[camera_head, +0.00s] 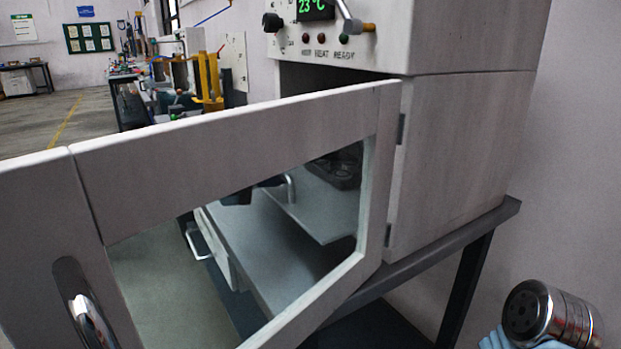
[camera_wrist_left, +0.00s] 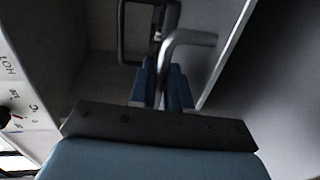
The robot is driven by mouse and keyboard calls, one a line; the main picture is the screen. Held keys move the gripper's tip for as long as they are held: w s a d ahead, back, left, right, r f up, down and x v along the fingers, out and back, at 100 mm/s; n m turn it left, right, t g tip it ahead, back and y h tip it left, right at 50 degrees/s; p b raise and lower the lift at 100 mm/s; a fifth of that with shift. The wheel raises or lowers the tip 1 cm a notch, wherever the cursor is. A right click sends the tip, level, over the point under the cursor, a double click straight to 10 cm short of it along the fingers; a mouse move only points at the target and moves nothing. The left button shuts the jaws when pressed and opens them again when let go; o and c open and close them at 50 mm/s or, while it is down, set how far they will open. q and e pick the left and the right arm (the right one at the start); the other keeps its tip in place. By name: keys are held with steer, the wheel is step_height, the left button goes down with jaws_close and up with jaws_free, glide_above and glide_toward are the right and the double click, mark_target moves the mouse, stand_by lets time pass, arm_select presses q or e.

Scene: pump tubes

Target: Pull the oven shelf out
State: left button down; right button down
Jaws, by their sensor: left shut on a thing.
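The oven (camera_head: 455,130) stands with its door (camera_head: 235,130) swung open toward me. Through the door window I see the grey oven shelf (camera_head: 325,210), with dark round items (camera_head: 345,170) on it. The shelf's bent metal handle (camera_head: 291,187) is at its front. My left gripper (camera_head: 268,184), dark and small behind the glass, is at this handle. In the left wrist view, my left gripper's blue fingers (camera_wrist_left: 162,88) are shut on the grey handle (camera_wrist_left: 185,38); their tips are partly hidden. My right gripper is not identifiable in either view.
The open door spans the left and centre foreground. A drawer with a handle (camera_head: 200,240) shows below the shelf. A metal cylinder with holes (camera_head: 550,315) is at lower right against something light blue. A cluttered bench (camera_head: 165,95) stands behind at left.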

arm_select(q)
steer(key=f+b+v, duration=0.1)
steer(key=b+v, duration=0.1)
steer(key=v, duration=0.6)
steer(key=shift+s+a+f, duration=0.3)
steer(key=shift+a+f, duration=0.05)
steer(key=c, duration=1.3)
jaws_free()
steer(key=shift+a, duration=0.1)
steer(key=v, duration=1.3)
steer(key=shift+s+a+r, duration=0.1)
steer(key=shift+s+a, duration=0.15)
steer(key=shift+s, duration=0.05)
